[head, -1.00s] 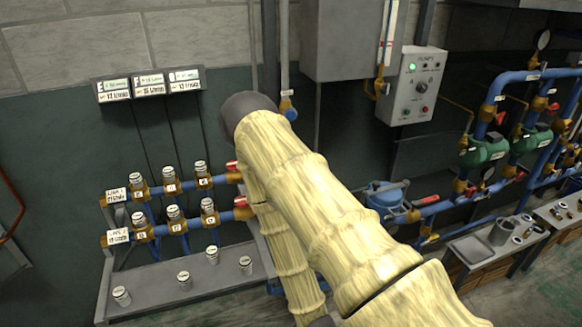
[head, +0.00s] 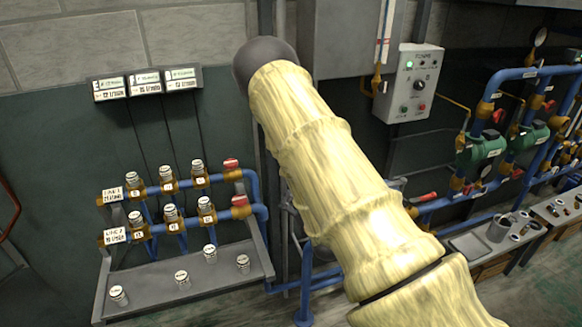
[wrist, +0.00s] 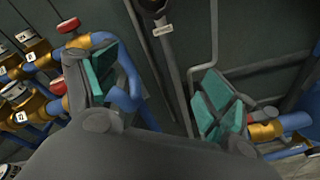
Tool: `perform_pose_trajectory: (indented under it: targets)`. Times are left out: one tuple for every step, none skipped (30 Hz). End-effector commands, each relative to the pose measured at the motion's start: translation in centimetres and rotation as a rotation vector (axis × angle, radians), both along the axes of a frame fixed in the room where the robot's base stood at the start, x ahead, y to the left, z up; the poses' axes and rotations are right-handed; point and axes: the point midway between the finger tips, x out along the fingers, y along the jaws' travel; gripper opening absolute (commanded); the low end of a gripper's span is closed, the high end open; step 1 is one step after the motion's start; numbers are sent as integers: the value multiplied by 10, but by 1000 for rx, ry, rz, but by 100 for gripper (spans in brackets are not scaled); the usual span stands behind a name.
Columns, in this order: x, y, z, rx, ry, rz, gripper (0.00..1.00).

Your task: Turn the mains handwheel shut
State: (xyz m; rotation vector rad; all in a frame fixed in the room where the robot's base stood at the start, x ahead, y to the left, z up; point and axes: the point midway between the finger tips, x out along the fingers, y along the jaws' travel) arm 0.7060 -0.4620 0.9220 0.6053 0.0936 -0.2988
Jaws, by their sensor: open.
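My gripper (wrist: 155,103) is open and empty in the wrist view, its teal-padded fingers wide apart. In the head view my own arm hides it. I cannot make out the mains handwheel for certain in either view. Between and beyond the fingers stands a grey vertical pipe (wrist: 172,65) with a small white tag (wrist: 162,30) and a dark fitting (wrist: 150,7) at the top edge. A blue pipe (wrist: 130,88) shows just beside the left finger; I cannot tell whether they touch.
Left is a manifold with brass valves (head: 168,185) and red handles (head: 231,164). A grey control box (head: 413,85) hangs on the wall. Right of my arm are a red lever (head: 425,197), green pumps (head: 482,148) and a cluttered bench (head: 530,226). A brass valve (wrist: 265,130) sits beyond the right finger.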

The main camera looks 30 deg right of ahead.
Motion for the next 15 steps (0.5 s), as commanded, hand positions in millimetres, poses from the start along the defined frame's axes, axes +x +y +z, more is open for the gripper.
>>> perform_pose_trajectory:
  targets:
    - [7, -6, 13, -75, -23, 13, 83]
    - [10, -9, 20, -119, -33, 21, 83]
    - [14, -13, 29, -173, -48, 29, 83]
    - [16, -15, 35, -209, -55, 33, 83]
    - [18, -17, 40, -241, -63, 37, 83]
    - [20, -19, 45, -277, -72, 41, 83]
    - [21, -20, 49, -300, -76, 43, 83]
    - [22, -21, 52, -318, -80, 44, 83]
    - [24, -22, 54, -337, -84, 46, 83]
    - [25, -23, 56, -347, -87, 46, 83]
    - [26, -24, 57, -355, -89, 48, 83]
    - [28, -24, 59, -359, -91, 47, 83]
    - [30, -25, 59, -361, -90, 48, 83]
    - [32, -26, 59, -361, -90, 48, 83]
    - [36, -26, 60, -361, -90, 48, 83]
